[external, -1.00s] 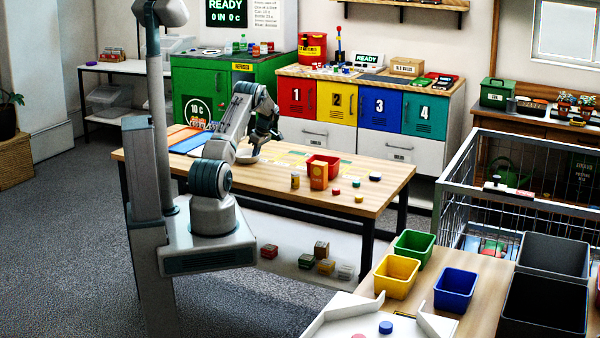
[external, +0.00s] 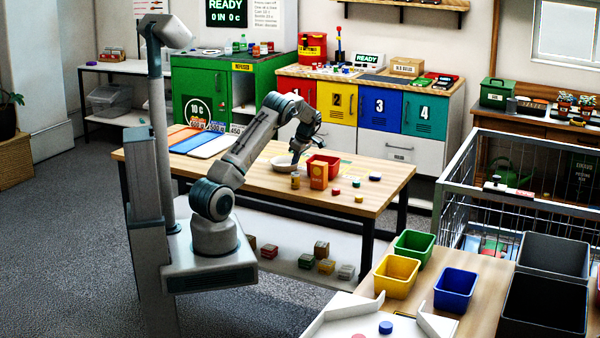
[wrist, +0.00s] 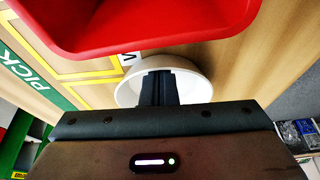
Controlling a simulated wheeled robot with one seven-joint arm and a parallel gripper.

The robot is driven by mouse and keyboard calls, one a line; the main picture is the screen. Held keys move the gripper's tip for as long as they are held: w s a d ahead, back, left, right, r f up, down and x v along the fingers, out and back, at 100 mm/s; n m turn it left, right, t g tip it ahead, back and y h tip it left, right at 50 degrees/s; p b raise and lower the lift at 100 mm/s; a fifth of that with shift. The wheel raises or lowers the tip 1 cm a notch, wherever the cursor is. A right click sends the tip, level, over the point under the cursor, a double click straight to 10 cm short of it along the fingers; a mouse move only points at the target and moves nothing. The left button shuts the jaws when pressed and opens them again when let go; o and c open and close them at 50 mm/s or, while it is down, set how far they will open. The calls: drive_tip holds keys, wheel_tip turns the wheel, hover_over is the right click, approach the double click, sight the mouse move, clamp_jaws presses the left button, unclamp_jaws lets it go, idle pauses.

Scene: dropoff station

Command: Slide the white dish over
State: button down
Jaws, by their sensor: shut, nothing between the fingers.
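The white dish (external: 281,165) sits on the wooden table, left of the red bin (external: 322,164). My gripper (external: 296,166) is low over the table at the dish's right side in the external view. In the wrist view the shut dark fingers (wrist: 160,88) lie in front of the white dish (wrist: 196,86) and hide its middle. Nothing shows between the fingers. I cannot tell whether the fingertips touch the dish or reach inside it. The red bin (wrist: 150,35) fills the top of the wrist view, close to the dish.
An orange box (external: 318,176) and a small can (external: 295,182) stand near my gripper. Several small coloured items lie at the table's right. Blue and orange panels (external: 200,143) lie at its left end. Yellow lines and a green PICK strip (wrist: 38,72) mark the tabletop.

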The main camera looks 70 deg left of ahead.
sight(286, 159)
drive_tip(key=shift+s+a, duration=1.5)
drive_tip(key=shift+s, duration=0.05)
drive_tip(key=v, duration=1)
drive_tip(key=shift+w+b, duration=0.2)
drive_tip(key=shift+b, duration=0.2)
drive_tip(key=shift+d, duration=0.15)
